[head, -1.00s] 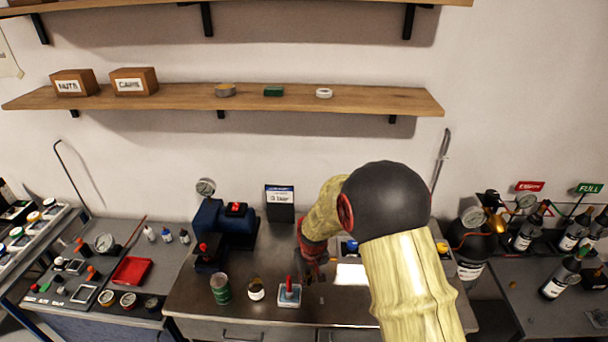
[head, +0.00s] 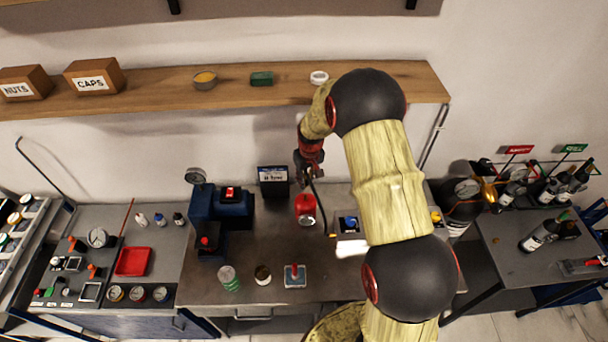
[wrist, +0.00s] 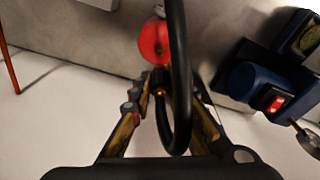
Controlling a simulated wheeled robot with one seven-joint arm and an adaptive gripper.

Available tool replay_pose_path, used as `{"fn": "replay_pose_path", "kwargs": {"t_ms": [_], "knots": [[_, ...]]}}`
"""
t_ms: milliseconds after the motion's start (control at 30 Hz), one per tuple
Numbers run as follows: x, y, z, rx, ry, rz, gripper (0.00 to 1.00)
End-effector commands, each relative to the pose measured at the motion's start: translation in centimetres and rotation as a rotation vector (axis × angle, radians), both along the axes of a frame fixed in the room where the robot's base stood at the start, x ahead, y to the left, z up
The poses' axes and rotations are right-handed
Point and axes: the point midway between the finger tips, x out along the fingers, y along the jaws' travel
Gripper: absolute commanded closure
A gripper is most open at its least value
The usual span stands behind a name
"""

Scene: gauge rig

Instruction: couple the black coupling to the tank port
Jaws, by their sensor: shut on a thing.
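My gripper (head: 308,180) hangs over the back of the middle bench, near the wall. In the wrist view its fingers (wrist: 160,105) are closed on the black coupling (wrist: 160,82), a small dark piece with a brass-coloured glint. A black hose (wrist: 180,70) loops from it, across the picture's middle; in the head view the hose (head: 321,208) hangs down to the bench. A small red tank (head: 305,208) stands below and behind my gripper; it also shows in the wrist view (wrist: 154,42), past the fingertips. The coupling looks apart from it. Its port is hidden or too small to tell.
A blue machine (head: 228,205) with a gauge stands left of the red tank, and a dark sign (head: 273,181) behind. A jar (head: 229,278) and a red-handled block (head: 295,276) stand in front. A shelf (head: 150,92) runs above. Bench between is clear.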

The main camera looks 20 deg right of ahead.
Motion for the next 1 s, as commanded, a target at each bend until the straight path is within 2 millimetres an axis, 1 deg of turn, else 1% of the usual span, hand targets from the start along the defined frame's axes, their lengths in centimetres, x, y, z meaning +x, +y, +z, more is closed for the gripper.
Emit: {"fn": "replay_pose_path", "kwargs": {"t_ms": [367, 567, 800, 1000], "knots": [[0.0, 0.0, -0.2, -0.001, -0.001, -0.001, 1.0], [0.0, 0.0, -1.6, -0.001, -0.001, -0.001, 1.0], [-0.1, 0.0, -3.8, -0.001, -0.001, -0.001, 1.0], [0.0, 0.0, -5.0, -0.001, -0.001, -0.001, 1.0]]}}
